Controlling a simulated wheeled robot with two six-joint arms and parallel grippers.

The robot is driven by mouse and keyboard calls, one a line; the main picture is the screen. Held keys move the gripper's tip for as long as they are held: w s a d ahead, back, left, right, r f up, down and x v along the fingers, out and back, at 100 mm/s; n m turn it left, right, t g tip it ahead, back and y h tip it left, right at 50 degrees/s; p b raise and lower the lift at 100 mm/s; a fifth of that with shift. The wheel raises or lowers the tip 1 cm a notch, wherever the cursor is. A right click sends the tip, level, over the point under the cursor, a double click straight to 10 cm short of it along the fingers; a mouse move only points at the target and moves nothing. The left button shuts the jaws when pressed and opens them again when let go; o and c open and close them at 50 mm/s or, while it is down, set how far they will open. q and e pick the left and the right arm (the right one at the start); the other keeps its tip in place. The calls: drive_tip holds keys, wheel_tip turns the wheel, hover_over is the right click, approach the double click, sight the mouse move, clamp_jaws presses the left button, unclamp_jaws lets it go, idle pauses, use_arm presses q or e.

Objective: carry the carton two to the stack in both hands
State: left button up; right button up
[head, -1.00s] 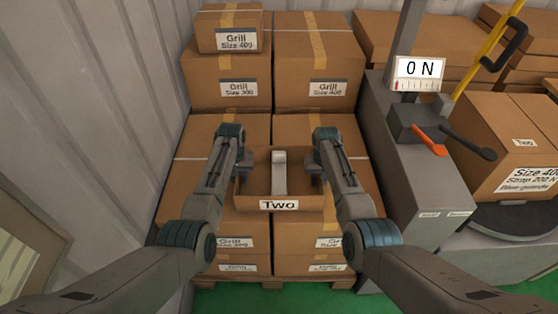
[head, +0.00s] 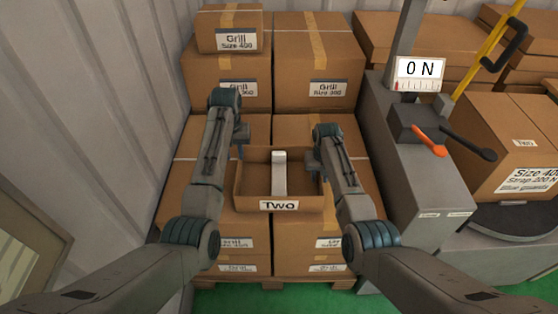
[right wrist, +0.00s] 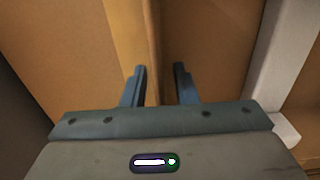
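Carton two, an open brown carton (head: 291,204) with a white "Two" label, sits on top of the front stack of cartons (head: 298,137). An upright pale grey piece (head: 279,172) stands inside it. My left gripper (head: 240,151) is above the carton's left rear side, apart from it; its finger opening is hidden. My right gripper (head: 318,170) is at the carton's right side. In the right wrist view, the fingers of the right gripper (right wrist: 159,84) stand apart, one on each side of the thin carton wall (right wrist: 152,45), with a visible gap.
Taller cartons (head: 318,60) stand behind, with a small one (head: 228,31) on top at left. A grey machine (head: 415,175) with a "0 N" display (head: 419,72) and levers stands close on the right. A corrugated wall (head: 90,110) bounds the left.

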wheel_tip(320, 180, up, 10)
drive_tip(key=shift+r, duration=0.25)
idle(0.5)
